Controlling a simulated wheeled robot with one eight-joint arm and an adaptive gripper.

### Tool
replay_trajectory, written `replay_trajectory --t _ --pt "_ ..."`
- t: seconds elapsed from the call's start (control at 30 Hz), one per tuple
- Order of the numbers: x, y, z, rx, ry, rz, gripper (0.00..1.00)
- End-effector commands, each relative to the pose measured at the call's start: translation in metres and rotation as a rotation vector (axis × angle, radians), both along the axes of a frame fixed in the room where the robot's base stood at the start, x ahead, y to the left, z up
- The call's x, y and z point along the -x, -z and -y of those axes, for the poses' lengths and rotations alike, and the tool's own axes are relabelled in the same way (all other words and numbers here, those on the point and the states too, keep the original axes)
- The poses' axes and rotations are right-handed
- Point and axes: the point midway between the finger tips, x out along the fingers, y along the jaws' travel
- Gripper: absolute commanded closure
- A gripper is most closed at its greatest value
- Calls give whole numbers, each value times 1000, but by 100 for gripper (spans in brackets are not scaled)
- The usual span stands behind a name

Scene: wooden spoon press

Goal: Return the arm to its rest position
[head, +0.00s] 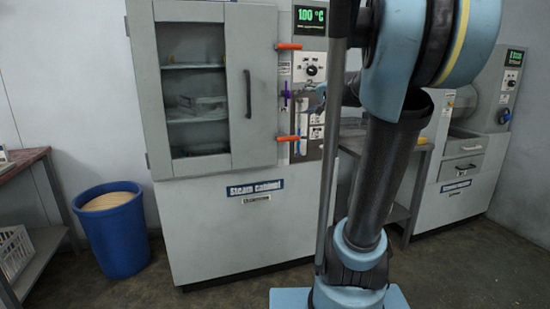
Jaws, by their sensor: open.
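My arm (375,185) rises from its light-blue base and bends at a large blue and black joint at the top of the head view. Its far part runs back and left behind a thin upright pole of mine. What seems to be my gripper (318,95) shows small in front of the steam cabinet's control panel (309,145), partly hidden by the pole. It is open, and I see nothing held in it. The grey steam cabinet (235,232) stands behind, its windowed door (247,105) shut.
A blue bin (112,240) with tan contents stands left of the cabinet. A brown-topped table (22,160) and a white basket (15,262) are at the far left. A metal table (402,213) and another grey machine (455,205) stand at right. Some floor is clear in front.

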Motion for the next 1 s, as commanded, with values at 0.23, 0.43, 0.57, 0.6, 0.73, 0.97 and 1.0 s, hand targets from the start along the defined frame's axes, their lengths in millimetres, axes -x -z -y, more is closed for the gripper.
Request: replay_trajectory --t 0.23,0.43,0.57,0.6,0.73,0.97,1.0 --pt "106 108 -35 289 -190 -167 41" --pt "193 196 -30 528 -308 -326 41" --pt "248 251 -12 687 -365 -439 41" --pt "264 266 -5 734 -379 -473 41" --pt "309 308 21 874 -409 -578 41" --pt "349 341 50 1005 -419 -680 41" --pt "351 342 52 1014 -419 -687 41"
